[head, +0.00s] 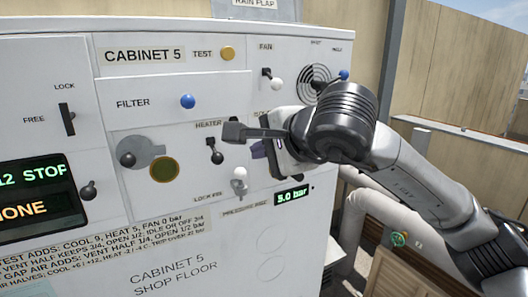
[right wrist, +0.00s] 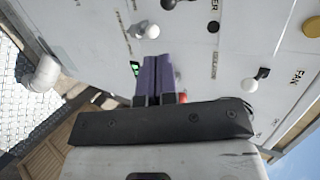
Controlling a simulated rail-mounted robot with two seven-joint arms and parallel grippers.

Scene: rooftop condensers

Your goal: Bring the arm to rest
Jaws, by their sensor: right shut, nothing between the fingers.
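My right arm (head: 405,178) comes in from the right in the head view and reaches across the right part of the cabinet front. My right gripper (head: 258,149) is in front of the panel, pointing at it, and its dark crossbar sticks out to the left beside the heater lever. In the right wrist view its two purple fingers (right wrist: 157,76) are together with nothing between them. I cannot tell whether the fingertips touch the panel. My left gripper is in neither view.
The white Cabinet 5 (head: 155,87) carries several levers and knobs, including the heater lever (head: 214,151), a white-knobbed lever (head: 239,183) and the fan lever (head: 272,80). A display (head: 293,196) reads 5.0 bar. White pipes (head: 375,212) run right of the cabinet, below my arm.

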